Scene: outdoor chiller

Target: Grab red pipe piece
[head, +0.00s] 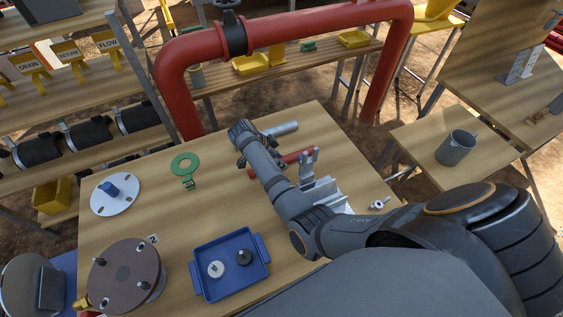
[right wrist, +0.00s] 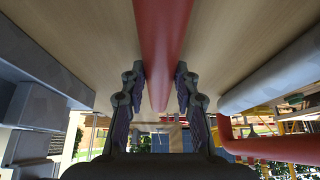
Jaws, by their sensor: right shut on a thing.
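The red pipe piece (head: 297,158) is a short red tube over the middle of the wooden table, partly hidden behind my right arm in the head view. In the right wrist view the red pipe piece (right wrist: 160,40) runs lengthwise between the two fingers. My right gripper (right wrist: 159,95) is shut on it, with one dark finger on each side. In the head view my right gripper (head: 245,160) is mostly hidden by its own wrist. Whether the pipe touches the table cannot be told. My left gripper is not in view.
A grey pipe piece (head: 281,129) lies just behind the red one. A silver bracket (head: 325,192) stands to its right. A large red pipe frame (head: 300,20) rises behind.

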